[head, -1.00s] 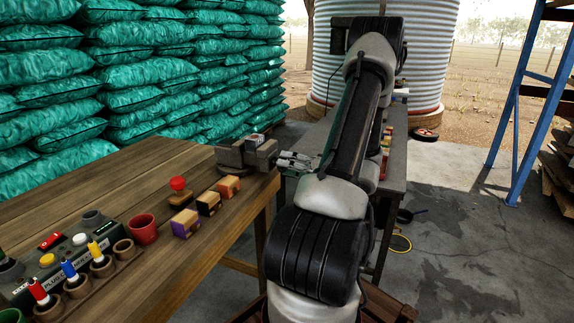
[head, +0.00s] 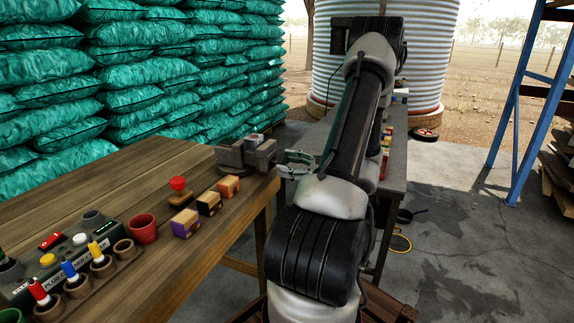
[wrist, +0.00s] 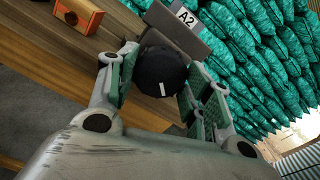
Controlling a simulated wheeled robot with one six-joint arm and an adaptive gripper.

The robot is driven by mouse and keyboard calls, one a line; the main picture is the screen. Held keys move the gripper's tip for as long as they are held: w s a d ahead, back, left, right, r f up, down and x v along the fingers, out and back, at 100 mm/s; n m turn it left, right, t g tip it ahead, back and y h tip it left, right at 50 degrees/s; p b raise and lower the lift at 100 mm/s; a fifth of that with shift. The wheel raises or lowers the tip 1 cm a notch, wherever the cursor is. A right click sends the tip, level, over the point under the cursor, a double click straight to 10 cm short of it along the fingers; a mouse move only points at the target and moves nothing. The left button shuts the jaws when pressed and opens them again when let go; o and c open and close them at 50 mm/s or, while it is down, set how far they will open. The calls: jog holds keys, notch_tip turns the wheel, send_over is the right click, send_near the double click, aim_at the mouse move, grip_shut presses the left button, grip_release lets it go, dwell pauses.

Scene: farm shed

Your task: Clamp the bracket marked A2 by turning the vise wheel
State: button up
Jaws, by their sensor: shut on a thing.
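The vise (head: 232,155) stands at the right end of the wooden bench. A small grey bracket (head: 254,141) sits between its jaws. In the wrist view, the label A2 shows on a grey block (wrist: 184,18) just beyond the wheel; whether the jaws press on the bracket is hidden. The vise wheel (wrist: 161,68) is black and round with a white mark near its lower edge. My gripper (wrist: 161,76) has one finger on each side of it and is shut on it. In the head view, my gripper (head: 296,163) is at the vise's right side.
Several small wooden blocks, one with an orange end (head: 229,186), and a red-knobbed stamp (head: 178,188) stand left of the vise. A red cup (head: 143,229) and tool holders are nearer. A grey table (head: 398,160) stands behind my arm.

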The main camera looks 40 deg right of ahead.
jog(key=m, duration=0.4)
jog(key=shift+s+f, duration=0.1)
jog(key=o, duration=1.2)
jog(key=shift+c, duration=0.2)
